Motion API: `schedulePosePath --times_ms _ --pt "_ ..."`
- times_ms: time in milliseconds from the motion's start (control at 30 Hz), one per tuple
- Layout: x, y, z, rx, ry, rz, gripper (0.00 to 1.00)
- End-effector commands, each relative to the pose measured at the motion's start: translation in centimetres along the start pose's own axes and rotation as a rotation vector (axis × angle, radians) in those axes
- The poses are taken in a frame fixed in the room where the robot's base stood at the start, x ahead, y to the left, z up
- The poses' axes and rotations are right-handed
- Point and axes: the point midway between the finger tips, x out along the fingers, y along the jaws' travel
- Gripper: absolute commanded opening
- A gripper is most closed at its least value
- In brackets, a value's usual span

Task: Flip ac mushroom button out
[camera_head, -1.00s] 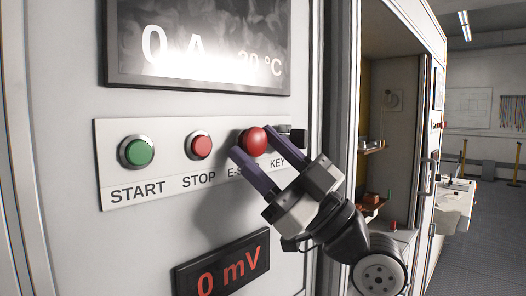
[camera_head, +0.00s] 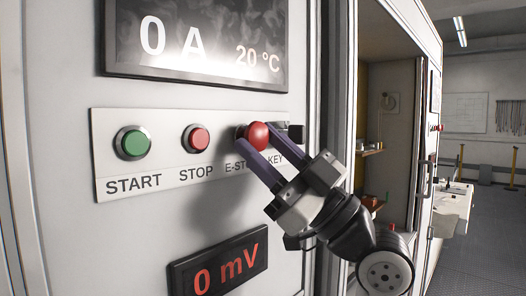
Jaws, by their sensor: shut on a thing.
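The red mushroom button (camera_head: 258,136) sits on the white panel strip above the partly covered "E-STOP" label. My gripper (camera_head: 256,146) comes up from the lower right. Its two purple fingers are shut on the red button, one on the left side and one on the right. The button's head stands out from the panel between the fingertips. Its base is partly hidden by the fingers.
A green START button (camera_head: 131,143) and a red STOP button (camera_head: 195,138) lie to the left. A dark key switch (camera_head: 294,133) is close on the right, partly hidden. A display reading 0 A (camera_head: 195,45) is above and a 0 mV display (camera_head: 219,267) below. An open cabinet bay (camera_head: 397,130) is at right.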

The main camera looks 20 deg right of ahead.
Motion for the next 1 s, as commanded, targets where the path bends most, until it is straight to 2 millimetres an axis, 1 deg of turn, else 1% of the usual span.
schedulePosePath --times_ms 33,167,200,433,567,667,1000 --pt "-0.2 -0.1 -0.1 -0.002 -0.001 -0.002 0.39" --pt "-0.2 -0.1 -0.1 -0.002 0.0 -0.001 0.56" --pt "-0.2 -0.1 0.0 -0.002 0.0 -0.001 0.58" --pt "-0.1 -0.1 0.0 -0.001 0.0 -0.001 0.58" --pt "-0.9 -0.1 0.1 -0.001 0.0 0.001 0.58" --pt "-2.4 -0.1 0.2 -0.001 0.001 0.002 0.58" --pt "-10.1 -0.2 0.3 0.0 0.0 0.001 0.58"
